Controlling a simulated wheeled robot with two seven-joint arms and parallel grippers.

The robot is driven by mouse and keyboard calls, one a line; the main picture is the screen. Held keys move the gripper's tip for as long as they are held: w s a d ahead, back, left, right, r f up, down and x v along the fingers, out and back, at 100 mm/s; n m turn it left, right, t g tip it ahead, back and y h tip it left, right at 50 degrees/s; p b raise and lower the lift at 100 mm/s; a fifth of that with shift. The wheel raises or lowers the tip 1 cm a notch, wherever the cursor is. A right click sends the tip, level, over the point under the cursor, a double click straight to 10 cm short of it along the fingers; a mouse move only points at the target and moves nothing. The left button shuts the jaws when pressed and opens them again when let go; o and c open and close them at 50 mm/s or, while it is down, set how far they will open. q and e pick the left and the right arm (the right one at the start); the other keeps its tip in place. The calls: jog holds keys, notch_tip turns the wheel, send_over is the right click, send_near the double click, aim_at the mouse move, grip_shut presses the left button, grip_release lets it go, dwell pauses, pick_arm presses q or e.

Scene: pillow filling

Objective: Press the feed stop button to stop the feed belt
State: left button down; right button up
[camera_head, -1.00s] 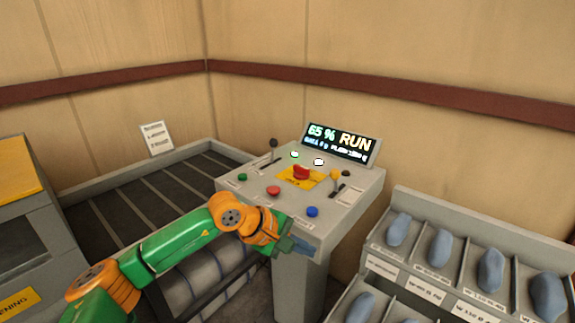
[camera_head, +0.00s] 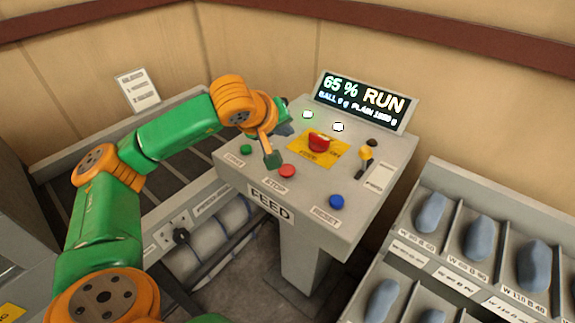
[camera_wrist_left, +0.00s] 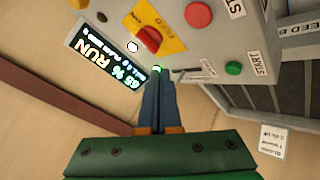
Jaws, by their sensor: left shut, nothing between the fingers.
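The red STOP button (camera_head: 287,171) sits at the front of the grey FEED console (camera_head: 236,183), between the green START button (camera_head: 246,149) and the blue RESET button (camera_head: 336,202). In the left wrist view the red button (camera_wrist_left: 198,14) shows at the top and the green one (camera_wrist_left: 233,68) at the right. My left gripper (camera_head: 287,130) is shut and empty above the console's back left part, apart from the red button. Its fingers (camera_wrist_left: 157,84) point towards the lit green lamp (camera_wrist_left: 158,70). The display (camera_head: 364,103) reads 65 % RUN. My right gripper is not in view.
Racks with blue-grey pieces (camera_head: 431,213) stand at the right. The dark slatted belt (camera_head: 180,185) lies behind my left arm.

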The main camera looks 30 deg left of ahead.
aim_at(285, 172)
pick_arm(q)
jog(key=f+b, duration=0.3)
jog(key=f, duration=0.1)
jog(key=f+b, duration=0.4)
jog(key=f, duration=0.1)
jog(key=shift+w+a+f+b, duration=0.15)
jog(key=shift+w+a+b, duration=0.05)
jog(key=shift+b, duration=0.1)
dwell(1.6)
jog(key=shift+f+b, duration=0.35)
jog(key=shift+b, duration=0.05)
jog(key=shift+f+b, duration=0.5)
jog(key=shift+b, duration=0.05)
dwell(0.6)
dwell(0.3)
jog(key=shift+r+p, duration=0.75)
jog(key=shift+r, duration=0.2)
